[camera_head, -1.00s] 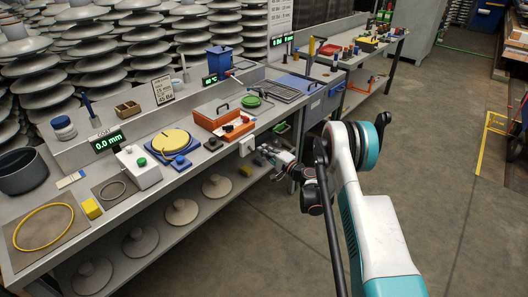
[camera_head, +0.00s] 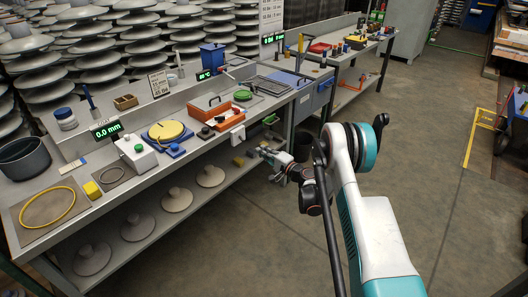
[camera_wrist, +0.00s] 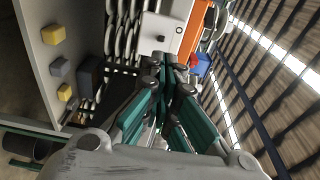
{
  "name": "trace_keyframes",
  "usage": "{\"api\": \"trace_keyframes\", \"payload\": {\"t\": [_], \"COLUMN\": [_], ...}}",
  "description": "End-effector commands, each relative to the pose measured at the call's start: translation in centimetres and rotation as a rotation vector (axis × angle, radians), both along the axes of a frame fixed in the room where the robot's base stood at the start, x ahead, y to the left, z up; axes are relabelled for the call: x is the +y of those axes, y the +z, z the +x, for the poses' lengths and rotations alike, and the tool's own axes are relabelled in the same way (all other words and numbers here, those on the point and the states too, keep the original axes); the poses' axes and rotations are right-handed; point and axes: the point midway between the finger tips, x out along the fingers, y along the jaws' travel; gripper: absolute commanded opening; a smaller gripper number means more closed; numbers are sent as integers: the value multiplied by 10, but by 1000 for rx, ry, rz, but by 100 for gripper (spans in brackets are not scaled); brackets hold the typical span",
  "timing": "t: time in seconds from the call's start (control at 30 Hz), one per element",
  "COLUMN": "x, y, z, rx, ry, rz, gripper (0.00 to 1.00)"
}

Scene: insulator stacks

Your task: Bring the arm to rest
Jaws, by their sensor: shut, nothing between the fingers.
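My gripper (camera_head: 266,152) is in front of the workbench's front edge, at the end of my white and teal arm, in the head view. It is small and partly dark there. In the wrist view my gripper (camera_wrist: 168,62) shows its teal fingers drawn together at the tips, with nothing between them. It points toward the bench, near a white box (camera_wrist: 158,33) with a dark knob and beside an orange-red tray (camera_wrist: 193,28). No contact with either shows. The arm is bent and reaches out over the floor.
The workbench (camera_head: 92,203) runs along the left, with an orange tray (camera_head: 233,113), a yellow disc (camera_head: 166,131) and a grey pot (camera_head: 24,158) on top. Insulator discs (camera_head: 178,199) stand on its lower shelf. A black bin (camera_head: 303,144) stands behind my gripper. The floor (camera_head: 420,160) to the right is clear.

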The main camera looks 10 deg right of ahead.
Motion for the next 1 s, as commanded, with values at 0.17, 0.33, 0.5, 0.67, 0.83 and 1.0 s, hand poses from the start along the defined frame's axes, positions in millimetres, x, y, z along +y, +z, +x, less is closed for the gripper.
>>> {"api": "trace_keyframes", "payload": {"t": [0.17,0.33,0.5,0.67,0.83,1.0], "x": [0,0,3,13,27,39], "y": [0,0,10,48,100,148], "z": [0,0,1,1,-7,-27], "rx": [0,0,3,19,42,66], "ry": [0,0,5,26,57,87], "rz": [0,0,-16,-94,-214,-334], "gripper": [0,0,0,0,0,0]}}
